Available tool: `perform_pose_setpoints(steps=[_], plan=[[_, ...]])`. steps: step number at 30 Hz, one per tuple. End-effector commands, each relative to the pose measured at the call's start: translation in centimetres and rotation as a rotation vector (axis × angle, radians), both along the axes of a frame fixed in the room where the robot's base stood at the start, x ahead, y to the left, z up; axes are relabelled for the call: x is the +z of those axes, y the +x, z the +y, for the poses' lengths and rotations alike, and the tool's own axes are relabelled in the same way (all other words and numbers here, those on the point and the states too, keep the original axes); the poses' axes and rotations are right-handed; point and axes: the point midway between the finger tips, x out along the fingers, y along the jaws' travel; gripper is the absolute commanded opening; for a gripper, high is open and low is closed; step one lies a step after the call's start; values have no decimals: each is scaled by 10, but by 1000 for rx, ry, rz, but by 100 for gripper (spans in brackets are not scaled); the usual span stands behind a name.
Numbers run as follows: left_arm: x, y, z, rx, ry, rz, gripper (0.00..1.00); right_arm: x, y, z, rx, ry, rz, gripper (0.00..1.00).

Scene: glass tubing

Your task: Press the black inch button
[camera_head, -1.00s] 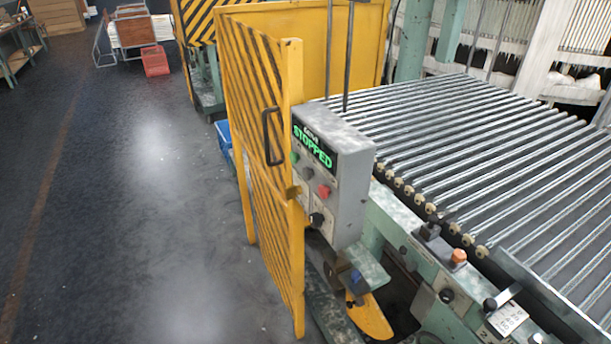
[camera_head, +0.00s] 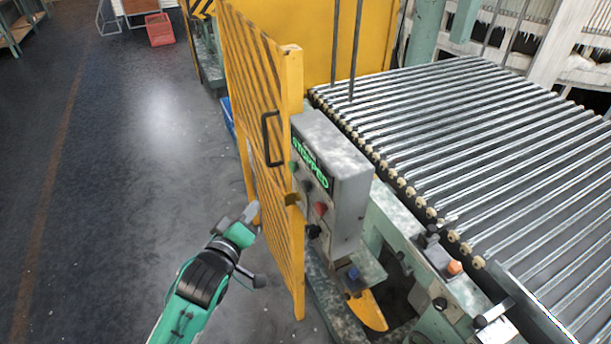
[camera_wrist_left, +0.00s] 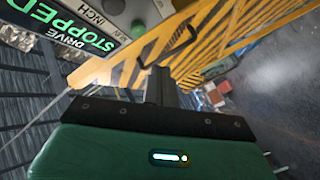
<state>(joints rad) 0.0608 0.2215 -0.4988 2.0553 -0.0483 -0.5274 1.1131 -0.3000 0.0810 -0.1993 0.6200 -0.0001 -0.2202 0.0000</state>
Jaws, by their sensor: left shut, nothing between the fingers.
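The grey control box (camera_head: 350,195) stands behind the striped yellow gate, its display reading STOPPED. In the head view its face has a green button (camera_head: 293,167), a dark button (camera_head: 307,186), a red button (camera_head: 320,208) and a black knob (camera_head: 313,231). In the left wrist view the INCH label (camera_wrist_left: 91,17) sits beside a black button (camera_wrist_left: 111,6) at the top edge, with a green button (camera_wrist_left: 137,29) nearby. My left gripper (camera_head: 251,212) is shut and empty, left of the gate and apart from the box. Its shut fingers also show in the wrist view (camera_wrist_left: 160,84). My right gripper is out of view.
The striped yellow gate (camera_head: 262,130) with a black handle (camera_head: 271,139) stands between my left gripper and the box. The metal roller bed (camera_head: 470,140) fills the right. The grey floor (camera_head: 130,180) at left is mostly clear.

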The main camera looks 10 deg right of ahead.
Motion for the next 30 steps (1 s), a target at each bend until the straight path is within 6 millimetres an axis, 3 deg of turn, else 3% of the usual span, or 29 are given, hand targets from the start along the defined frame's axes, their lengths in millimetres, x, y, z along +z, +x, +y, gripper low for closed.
perform_pose_setpoints(steps=[3,17,30], plan=[[12,-3,-2,-5,-15,-11,0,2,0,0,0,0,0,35],[11,-1,-8,-6,-18,-11,0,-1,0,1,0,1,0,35],[10,17,-63,-7,-17,-11,0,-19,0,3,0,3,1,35]])
